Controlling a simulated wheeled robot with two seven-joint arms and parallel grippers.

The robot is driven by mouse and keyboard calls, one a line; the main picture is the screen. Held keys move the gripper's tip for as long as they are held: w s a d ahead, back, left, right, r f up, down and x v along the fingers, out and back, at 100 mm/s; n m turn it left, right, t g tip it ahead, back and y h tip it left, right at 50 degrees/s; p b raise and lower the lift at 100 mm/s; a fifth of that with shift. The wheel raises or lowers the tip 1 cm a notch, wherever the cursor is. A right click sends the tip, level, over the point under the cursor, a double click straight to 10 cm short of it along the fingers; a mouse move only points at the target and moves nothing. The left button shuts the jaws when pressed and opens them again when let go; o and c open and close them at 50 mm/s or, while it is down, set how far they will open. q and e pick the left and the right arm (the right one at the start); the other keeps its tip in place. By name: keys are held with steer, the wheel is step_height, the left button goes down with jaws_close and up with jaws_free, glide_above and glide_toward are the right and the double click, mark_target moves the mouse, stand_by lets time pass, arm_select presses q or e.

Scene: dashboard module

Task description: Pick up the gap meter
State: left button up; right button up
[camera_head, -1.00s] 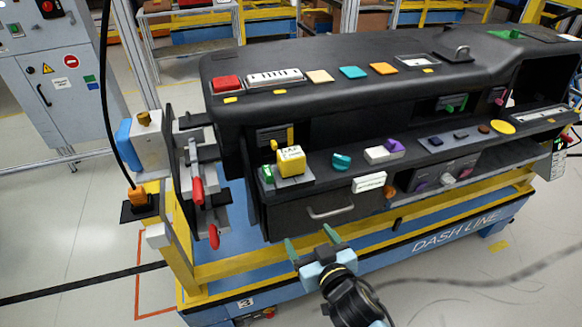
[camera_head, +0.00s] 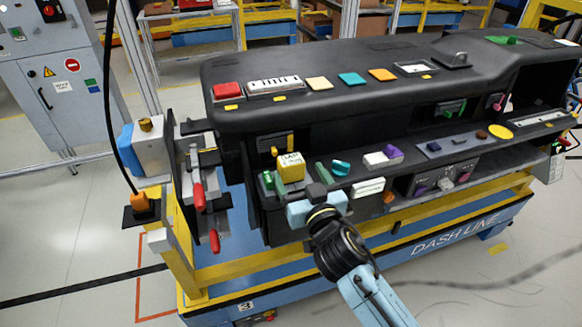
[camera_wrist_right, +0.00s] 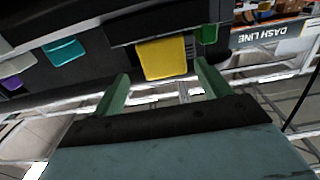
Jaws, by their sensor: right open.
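The gap meter looks to be the yellow block with lettering on its top (camera_head: 291,165), standing on the lower shelf at the left of the dashboard. In the right wrist view a yellow block (camera_wrist_right: 165,58) lies ahead, between the lines of the two green fingers. My right gripper (camera_head: 301,178) is open and empty, with its fingers at the near side of the block, one towards each side. Whether a finger touches it I cannot tell. In the wrist view the right gripper (camera_wrist_right: 164,82) still shows a gap to the block. My left gripper is not in view.
A green piece (camera_head: 268,180) stands close left of the block. A teal piece (camera_head: 340,168) and a white-and-purple piece (camera_head: 380,158) lie to the right. The dashboard's overhanging top (camera_head: 360,92) is above and behind. Red-handled clamps (camera_head: 199,197) stand at left.

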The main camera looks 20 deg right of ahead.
mark_target(294, 171)
steer(key=w, duration=0.5)
steer(key=shift+a+f, duration=0.1)
steer(key=shift+a, duration=0.3)
steer(key=shift+c, duration=0.3)
